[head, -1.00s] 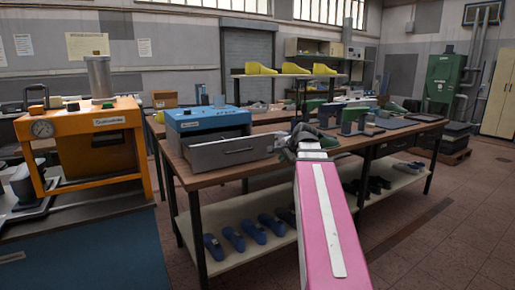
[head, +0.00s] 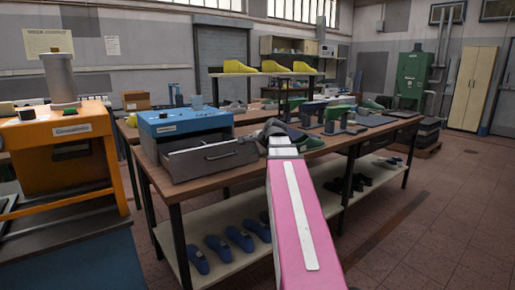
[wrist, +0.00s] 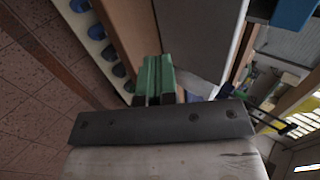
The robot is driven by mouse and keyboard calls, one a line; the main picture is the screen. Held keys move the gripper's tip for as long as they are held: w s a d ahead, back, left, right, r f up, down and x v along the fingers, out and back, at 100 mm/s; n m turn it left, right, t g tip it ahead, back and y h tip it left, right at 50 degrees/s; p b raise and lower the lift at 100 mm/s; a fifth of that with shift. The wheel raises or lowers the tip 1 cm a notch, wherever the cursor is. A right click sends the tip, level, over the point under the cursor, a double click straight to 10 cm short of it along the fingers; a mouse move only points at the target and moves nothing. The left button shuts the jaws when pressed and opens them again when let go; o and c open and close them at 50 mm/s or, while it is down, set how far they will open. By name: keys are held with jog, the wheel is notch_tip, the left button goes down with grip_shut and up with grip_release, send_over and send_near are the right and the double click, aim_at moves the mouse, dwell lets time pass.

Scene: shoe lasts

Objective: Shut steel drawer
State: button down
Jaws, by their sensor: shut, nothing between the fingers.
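The steel drawer (head: 200,162) stands open, pulled out of the front of a blue cabinet (head: 188,124) on the wooden bench. Its grey front has a bar handle and faces me. My gripper is at the far end of my pink arm, just right of the drawer's right edge in the head view; its fingers are hard to make out there. In the wrist view its green fingers (wrist: 153,72) are together and empty. A grey panel (wrist: 200,40), probably the drawer, lies just beyond them. I cannot tell whether they touch it.
The bench top (head: 190,188) has a bare strip in front of the drawer. Dark and green shoe-last items (head: 338,118) stand to the right. Blue lasts (head: 239,238) lie on the lower shelf. An orange machine (head: 62,150) stands at left. Floor is free at right.

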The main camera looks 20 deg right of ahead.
aim_at(242, 155)
jog(key=x, duration=0.4)
jog(key=shift+w+a+f, duration=0.1)
jog(key=shift+w+f, duration=0.15)
jog(key=shift+w, duration=0.05)
jog(key=shift+w+a, duration=0.15)
jog(key=shift+w, duration=0.45)
jog(key=shift+w+a, duration=0.2)
jog(key=shift+w, duration=0.35)
jog(key=shift+w+a, duration=0.25)
jog(key=shift+w, duration=0.4)
jog(key=w+a, duration=0.2)
jog(key=w, duration=0.5)
jog(key=w+a, duration=0.2)
jog(key=w, duration=0.5)
jog(key=w+a, duration=0.3)
jog(key=w, duration=0.4)
jog(key=shift+w+r, duration=0.1)
jog(key=shift+w, duration=0.35)
